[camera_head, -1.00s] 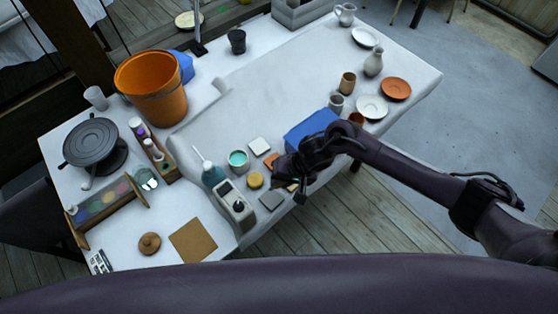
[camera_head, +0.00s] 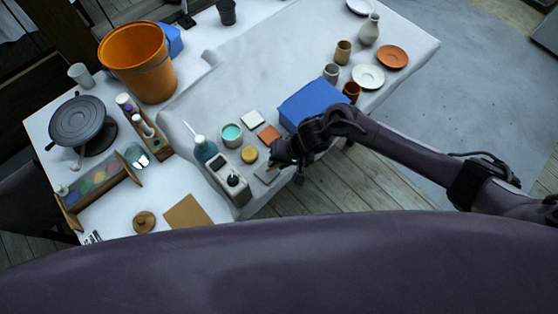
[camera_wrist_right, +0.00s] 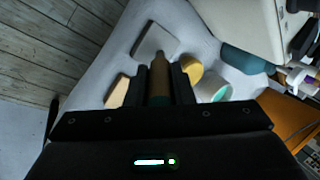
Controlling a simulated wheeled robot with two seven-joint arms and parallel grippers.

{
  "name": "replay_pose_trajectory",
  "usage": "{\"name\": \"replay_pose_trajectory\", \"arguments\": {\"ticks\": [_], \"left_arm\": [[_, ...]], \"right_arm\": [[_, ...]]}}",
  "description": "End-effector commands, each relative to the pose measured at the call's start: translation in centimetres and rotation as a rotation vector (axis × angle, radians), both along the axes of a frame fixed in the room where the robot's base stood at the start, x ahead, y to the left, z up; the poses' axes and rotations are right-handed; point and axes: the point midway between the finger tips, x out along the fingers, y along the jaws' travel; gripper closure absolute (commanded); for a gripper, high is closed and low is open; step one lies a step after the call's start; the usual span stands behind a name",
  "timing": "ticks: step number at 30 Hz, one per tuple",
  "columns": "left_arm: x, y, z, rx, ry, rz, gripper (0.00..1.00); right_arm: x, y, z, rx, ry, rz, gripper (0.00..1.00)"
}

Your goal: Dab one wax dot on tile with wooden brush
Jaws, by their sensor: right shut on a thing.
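My right gripper (camera_head: 281,160) is shut on the wooden brush (camera_wrist_right: 159,78). In the right wrist view the brush stands between the two fingers (camera_wrist_right: 162,88), its tip pointing toward a grey tile (camera_wrist_right: 155,42). In the head view this grey tile (camera_head: 266,173) lies near the table's front edge, just below and left of the gripper. I cannot tell whether the brush touches it. A small round yellow piece (camera_head: 249,155) sits left of the gripper. My left gripper is not in view.
A cup of teal liquid (camera_head: 231,135), a teal bottle (camera_head: 204,149) and a grey device (camera_head: 228,180) stand left of the tiles. A blue block (camera_head: 312,101) is behind the gripper. An orange bucket (camera_head: 139,64) stands farther left. The table's back middle is clear.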

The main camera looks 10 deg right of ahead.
Motion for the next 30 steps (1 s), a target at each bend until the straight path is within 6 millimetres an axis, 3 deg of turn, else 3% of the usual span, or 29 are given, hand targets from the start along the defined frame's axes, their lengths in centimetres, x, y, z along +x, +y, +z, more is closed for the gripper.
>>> {"name": "replay_pose_trajectory", "arguments": {"ticks": [30], "left_arm": [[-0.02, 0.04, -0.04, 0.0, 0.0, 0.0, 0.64]], "right_arm": [[-0.05, 0.03, -0.89, 0.0, 0.001, 0.0, 1.0]]}}
